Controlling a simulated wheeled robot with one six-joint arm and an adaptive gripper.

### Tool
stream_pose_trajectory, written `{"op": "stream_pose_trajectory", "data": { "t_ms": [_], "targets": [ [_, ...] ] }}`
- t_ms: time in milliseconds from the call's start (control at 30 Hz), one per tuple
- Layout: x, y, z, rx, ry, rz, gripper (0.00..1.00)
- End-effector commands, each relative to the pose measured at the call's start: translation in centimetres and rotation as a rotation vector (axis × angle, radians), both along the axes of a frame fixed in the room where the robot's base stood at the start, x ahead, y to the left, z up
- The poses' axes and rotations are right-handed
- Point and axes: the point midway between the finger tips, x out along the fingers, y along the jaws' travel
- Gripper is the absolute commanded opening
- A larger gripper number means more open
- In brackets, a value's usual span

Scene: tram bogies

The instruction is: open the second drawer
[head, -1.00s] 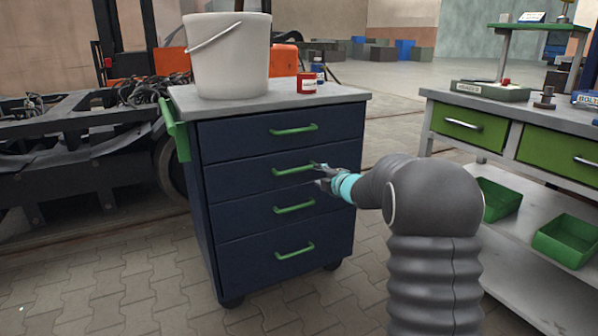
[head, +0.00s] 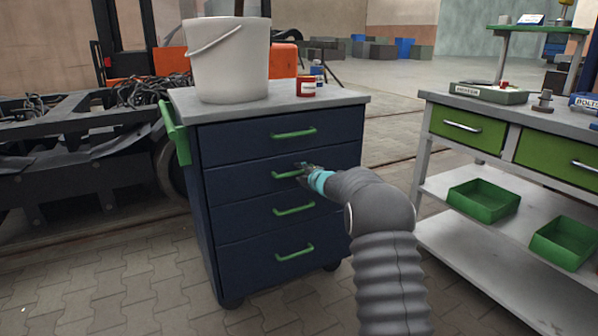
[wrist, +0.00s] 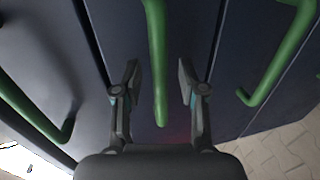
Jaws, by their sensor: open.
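The dark blue drawer cabinet (head: 225,237) stands on the paved floor with several drawers stacked in it, each with a green bar handle. The second drawer from the top (head: 235,182) looks closed, flush with the others. Its green handle (head: 284,175) is partly hidden by my gripper (head: 306,171) at its right end. In the wrist view my gripper (wrist: 160,82) is open, with one finger on each side of a green handle (wrist: 156,60). The fingers show gaps to the handle. Other green handles show to the left (wrist: 40,118) and right (wrist: 280,58).
A workbench (head: 520,115) with green drawers and green bins (head: 484,201) stands at the right. A bogie frame (head: 80,150) is at the left.

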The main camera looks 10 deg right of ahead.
Motion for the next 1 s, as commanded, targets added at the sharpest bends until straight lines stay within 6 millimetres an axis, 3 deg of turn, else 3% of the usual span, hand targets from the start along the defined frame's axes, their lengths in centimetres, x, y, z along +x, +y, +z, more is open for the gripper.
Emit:
{"op": "stream_pose_trajectory", "data": {
  "t_ms": [200, 500, 667, 1000],
  "targets": [
    [1.11, 0.41, -0.24, 0.001, -0.001, 0.001, 0.41],
    [1.2, 0.43, -0.29, 0.0, 0.0, 0.0, 0.41],
    [1.2, 0.43, -0.28, 0.0, -0.001, 0.0, 0.01],
    [1.05, 0.61, -0.32, 0.001, -0.001, 0.002, 0.0]
  ]
}}
